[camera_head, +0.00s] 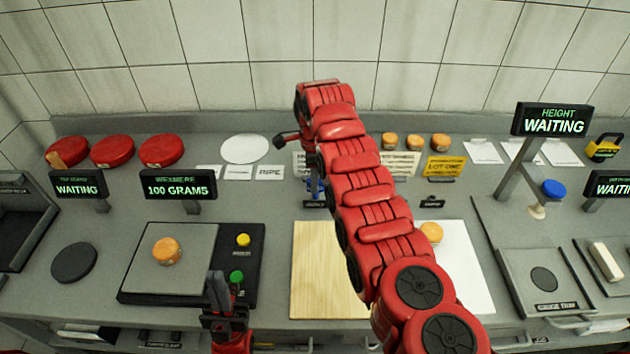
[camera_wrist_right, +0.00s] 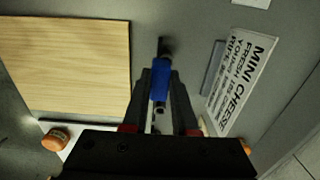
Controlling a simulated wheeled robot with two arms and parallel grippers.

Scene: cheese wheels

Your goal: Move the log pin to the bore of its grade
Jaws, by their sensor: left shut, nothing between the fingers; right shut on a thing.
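A blue pin (camera_wrist_right: 160,82) with a dark end is between the fingers of my right gripper (camera_wrist_right: 162,92) in the right wrist view. The gripper is shut on it, over the grey counter between the wooden board and a printed card. In the head view a small blue piece (camera_head: 315,187) shows at the left edge of my right arm; the arm hides most of that gripper. My left gripper (camera_head: 220,290) is shut and empty, at the front by the scale's green button (camera_head: 237,277). I cannot make out a bore or its grade mark.
The scale (camera_head: 190,245) holds a small cheese (camera_head: 166,251) and its sign (camera_head: 180,186) reads 100 GRAMS. The wooden board (camera_head: 318,290) lies mid-counter. Red wheels (camera_head: 112,151) stand back left. A height gauge sign (camera_head: 551,119) reads WAITING, above a gauge tray (camera_head: 543,300).

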